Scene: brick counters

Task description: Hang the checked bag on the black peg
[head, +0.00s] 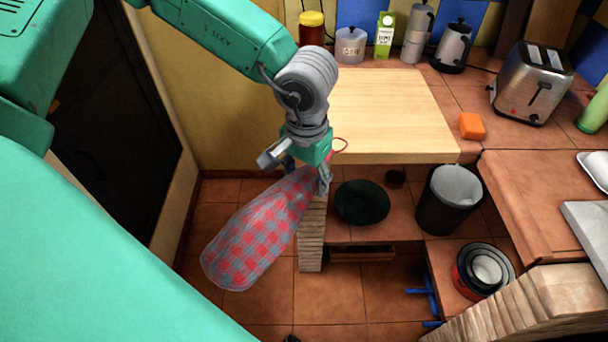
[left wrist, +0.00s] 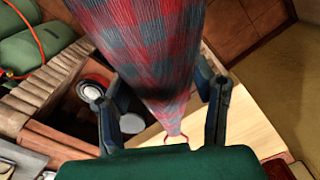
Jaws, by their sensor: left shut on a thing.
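The red and grey checked bag (head: 252,228) is in my left gripper (head: 306,174), beside the left end of the wooden board. Its narrow end is at the fingers and its wide body slants down and left over the floor. A thin red loop (head: 341,144) shows just past the gripper. In the left wrist view the bag (left wrist: 150,45) runs between the two fingers (left wrist: 160,108), tapering to the red loop (left wrist: 178,138). The fingers are shut on the bag's narrow part. I cannot make out the black peg in either view. My right gripper is not in view.
A wooden board (head: 390,115) tops the counter, with a toaster (head: 532,82), an orange block (head: 471,126) and a kettle (head: 452,46) nearby. A dark bin (head: 449,200) and a dark bowl (head: 362,202) are below. The tiled floor (head: 325,300) near the bag is open.

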